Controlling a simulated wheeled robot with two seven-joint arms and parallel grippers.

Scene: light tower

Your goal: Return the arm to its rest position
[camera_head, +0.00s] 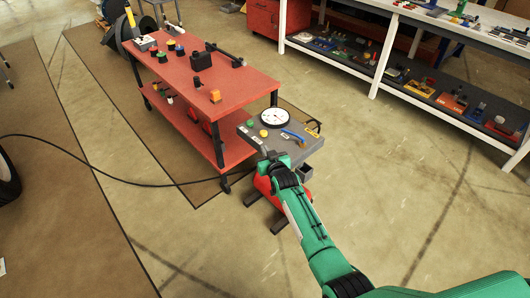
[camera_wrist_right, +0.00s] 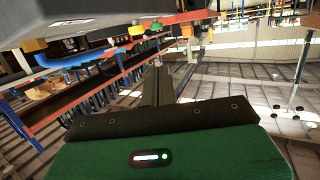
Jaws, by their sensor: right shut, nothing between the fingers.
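My right arm (camera_head: 310,230) is green and reaches forward from the lower right in the head view. Its gripper (camera_head: 272,158) is at the front edge of the grey control panel (camera_head: 305,153); I cannot tell whether it touches. In the right wrist view the fingers (camera_wrist_right: 157,85) are together with nothing between them. The panel has a round white gauge (camera_head: 275,118), a green button (camera_head: 250,123), a yellow button (camera_head: 264,133) and a blue handle (camera_head: 294,136). The panel's grey body (camera_wrist_right: 85,15) fills the upper left of the wrist view. My left gripper is out of view.
A red two-level table (camera_head: 235,88) with small parts stands behind and left of the panel. A white shelf unit (camera_head: 440,38) with more parts is at the back right. A black cable (camera_head: 100,178) crosses the floor at left. Floor right of my arm (camera_head: 420,190) is clear.

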